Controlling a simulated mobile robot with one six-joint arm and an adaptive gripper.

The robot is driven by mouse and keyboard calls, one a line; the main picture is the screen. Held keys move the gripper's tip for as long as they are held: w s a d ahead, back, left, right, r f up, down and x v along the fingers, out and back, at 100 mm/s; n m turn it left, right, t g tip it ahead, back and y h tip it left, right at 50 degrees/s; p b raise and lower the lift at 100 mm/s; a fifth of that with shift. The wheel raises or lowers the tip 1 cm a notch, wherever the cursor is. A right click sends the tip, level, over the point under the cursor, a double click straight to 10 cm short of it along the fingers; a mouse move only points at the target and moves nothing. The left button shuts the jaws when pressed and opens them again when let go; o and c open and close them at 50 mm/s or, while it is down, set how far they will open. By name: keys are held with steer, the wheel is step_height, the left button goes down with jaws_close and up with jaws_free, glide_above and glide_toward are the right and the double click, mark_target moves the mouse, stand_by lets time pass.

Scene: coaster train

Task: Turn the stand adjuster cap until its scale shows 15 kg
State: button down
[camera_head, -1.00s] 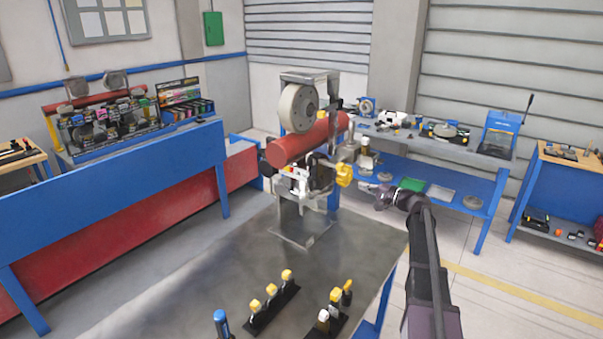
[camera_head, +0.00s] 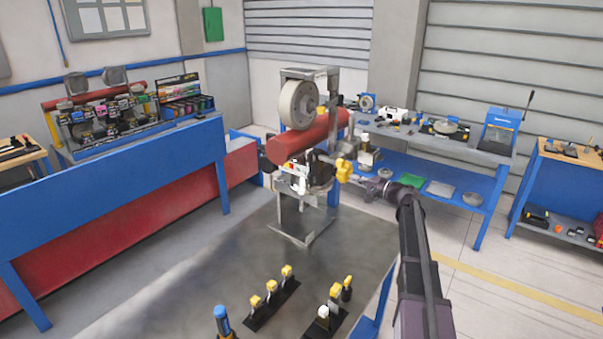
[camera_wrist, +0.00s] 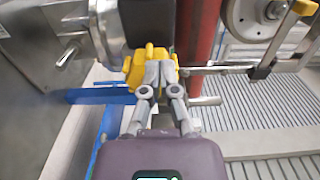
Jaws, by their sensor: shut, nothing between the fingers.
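The yellow, knob-shaped adjuster cap (camera_head: 344,170) sits on the right side of the stand, below the red cylinder (camera_head: 308,140). In the wrist view the cap (camera_wrist: 134,72) lies directly in front of my fingertips and is partly hidden by them. My gripper (camera_head: 357,179) has its tips right at the cap, coming from the right. In the wrist view my gripper (camera_wrist: 160,70) has its two fingers together, with nothing held between them. I cannot tell whether the tips touch the cap. No scale reading is legible in either view.
The metal stand (camera_head: 299,228) stands on a grey worktable (camera_head: 200,285). Racks of yellow-topped tools (camera_head: 272,302) and a blue-capped tool (camera_head: 222,320) are at the table's front. A thin metal rod (camera_wrist: 215,69) runs right of the cap in the wrist view.

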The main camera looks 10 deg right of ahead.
steer(key=shift+x, duration=1.8)
steer(key=shift+w+d+f, duration=0.1)
steer(key=shift+w+d, duration=0.2)
steer(key=shift+f+b, duration=1.1)
steer(key=shift+b, duration=0.15)
steer(key=shift+s+a+f, duration=0.1)
steer(key=shift+s+a, duration=0.15)
stand_by(0.4)
steer(key=shift+s, duration=0.15)
steer(key=shift+v, duration=2.9)
